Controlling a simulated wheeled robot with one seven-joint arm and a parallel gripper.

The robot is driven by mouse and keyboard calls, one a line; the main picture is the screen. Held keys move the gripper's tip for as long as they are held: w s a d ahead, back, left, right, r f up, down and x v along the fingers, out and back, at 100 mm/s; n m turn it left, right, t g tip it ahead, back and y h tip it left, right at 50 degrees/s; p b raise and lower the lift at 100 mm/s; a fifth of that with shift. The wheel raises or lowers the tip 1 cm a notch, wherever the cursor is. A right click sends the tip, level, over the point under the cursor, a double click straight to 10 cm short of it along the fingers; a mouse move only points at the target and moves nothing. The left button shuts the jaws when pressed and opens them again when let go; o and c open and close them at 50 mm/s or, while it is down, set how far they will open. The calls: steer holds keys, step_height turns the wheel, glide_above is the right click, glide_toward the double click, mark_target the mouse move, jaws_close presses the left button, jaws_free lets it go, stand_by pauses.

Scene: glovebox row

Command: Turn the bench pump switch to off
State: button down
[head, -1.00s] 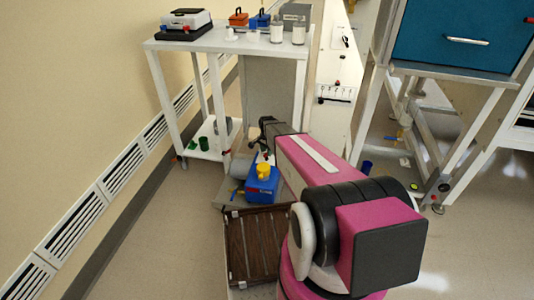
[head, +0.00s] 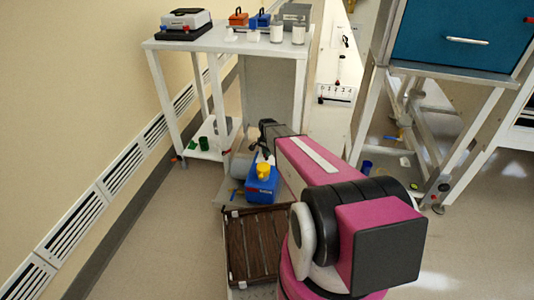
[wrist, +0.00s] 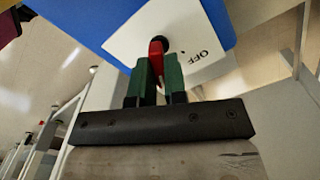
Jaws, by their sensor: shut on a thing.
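The bench pump (head: 262,187) is a blue box with a yellow cap, on a low shelf beyond the brown slatted crate in the head view. In the wrist view its blue body (wrist: 205,12) fills the top, with a white plate (wrist: 190,45) marked OFF. A red switch lever (wrist: 156,50) stands out from a dark pivot on the plate, left of the OFF lettering. My gripper (wrist: 159,80) has its green fingers shut around the lever's lower end. In the head view my arm hides much of the gripper.
A brown slatted crate (head: 256,246) sits in front of the pump. A white table (head: 215,42) with a case, toolboxes and bottles stands behind. A teal cabinet (head: 443,35) on a metal frame is at right. Floor is clear at left.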

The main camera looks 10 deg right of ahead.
steer(key=shift+a+n, duration=0.1)
steer(key=shift+n, duration=2.5)
steer(key=c, duration=1.2)
jaws_free()
steer(key=shift+o, duration=0.2)
steer(key=shift+r, duration=0.1)
step_height(320, 180, up, 11)
steer(key=shift+f, duration=0.2)
steer(key=s+r+n, duration=0.2)
steer(key=s+r, duration=0.2)
steer(key=s, duration=0.8)
steer(key=s+r+n, duration=0.2)
steer(key=s+r, duration=0.3)
steer(key=s, duration=0.7)
steer(key=shift+n, duration=0.4)
